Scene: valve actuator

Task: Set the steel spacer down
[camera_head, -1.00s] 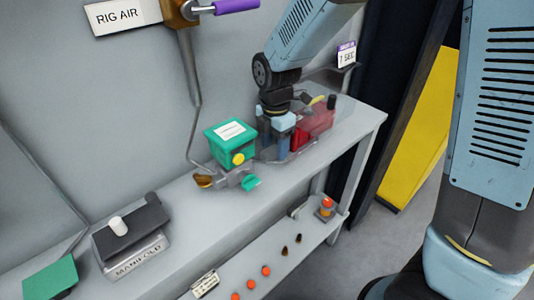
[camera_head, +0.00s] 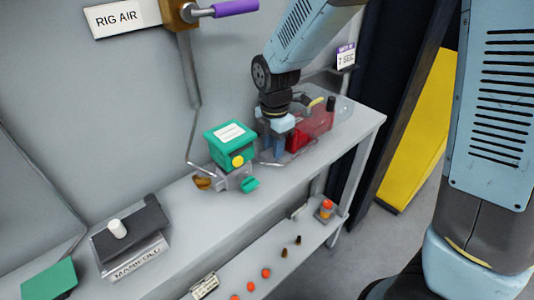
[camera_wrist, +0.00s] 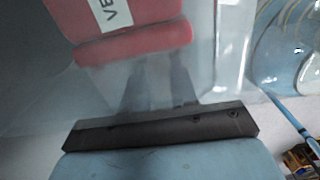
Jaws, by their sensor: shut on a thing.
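My gripper (camera_head: 272,145) is low over the bench, between the green-topped valve unit (camera_head: 230,145) on its left and the red block (camera_head: 312,125) on its right. It points down with its fingers near the bench top. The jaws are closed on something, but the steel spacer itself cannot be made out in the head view. In the wrist view, a dark bar (camera_wrist: 160,128) lies across the front of my gripper, with the red block (camera_wrist: 130,30) and its partly cut-off label beyond. Whether the held piece touches the bench is hidden.
A grey bench (camera_head: 150,212) holds a dark manifold block (camera_head: 130,232) at left. A clear dome-like shape stands around the red block. A lower shelf (camera_head: 270,262) carries small orange-topped pieces. Bare bench top lies in front of the valve unit and my gripper.

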